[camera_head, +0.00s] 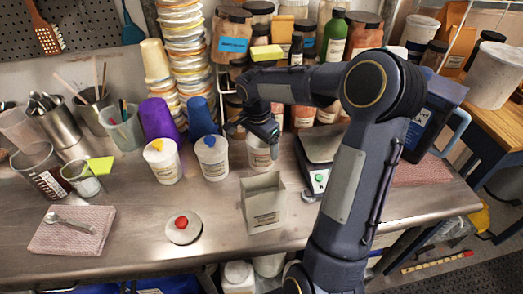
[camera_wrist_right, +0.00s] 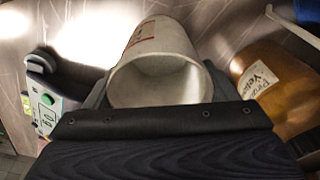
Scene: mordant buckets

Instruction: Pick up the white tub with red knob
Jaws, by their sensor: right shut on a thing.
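An open white tub (camera_head: 261,157) with a label stands on the steel counter, partly hidden under my right gripper (camera_head: 263,130). In the right wrist view the tub (camera_wrist_right: 158,55) is between my fingers, its mouth open and its inside pale. My right gripper is shut on it. A round white lid with a red knob (camera_head: 182,223) lies apart on the counter, nearer the front and to the left. My left gripper is not in view.
White tubs with a yellow knob (camera_head: 162,163) and a blue knob (camera_head: 211,160) stand left of the held tub. A grey open box (camera_head: 263,207) stands just in front, and a scale (camera_head: 318,148) to its right. Jars (camera_head: 232,42) crowd behind. The front counter is mostly clear.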

